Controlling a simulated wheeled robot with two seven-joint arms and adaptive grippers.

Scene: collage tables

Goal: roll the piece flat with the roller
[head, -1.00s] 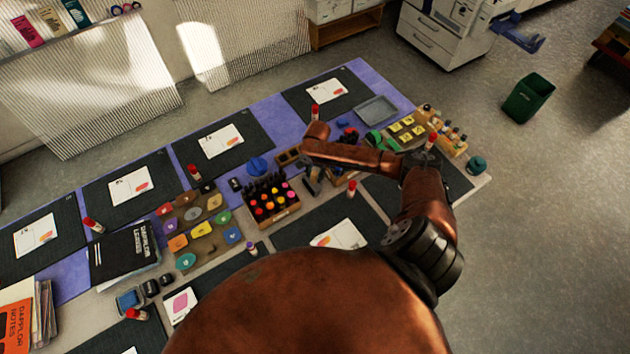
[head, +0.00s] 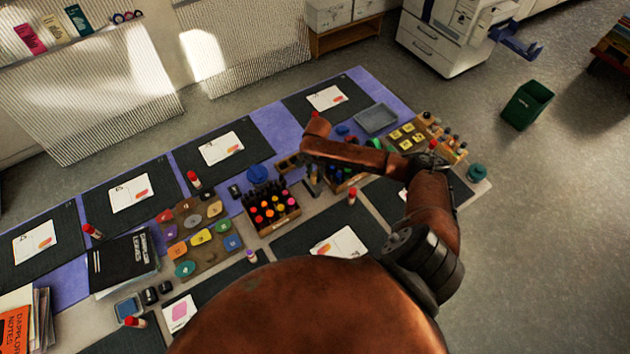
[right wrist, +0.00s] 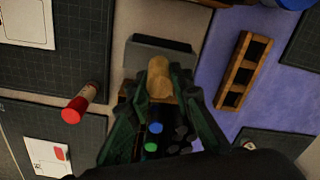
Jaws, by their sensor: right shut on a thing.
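My right gripper (right wrist: 162,92) is shut on a tan wooden cylinder (right wrist: 159,78), which looks like the roller; its far end sticks out between the fingertips. In the head view my right gripper (head: 312,184) is small and dark, over the middle of the table beside the bottle box. A dark grey block or stand (right wrist: 158,54) lies just beyond the cylinder's end in the right wrist view. White cards (head: 341,243) with small pink-orange shapes lie on dark mats; I cannot tell which shape is the piece. My left gripper is not in view.
A wooden box of colored bottles (head: 270,208) stands left of the gripper. A red-capped glue stick (head: 352,196) stands nearby and also shows in the right wrist view (right wrist: 80,103). A compartmented wooden tray (right wrist: 243,70) lies close by. A grey tray (head: 376,118) is at the back.

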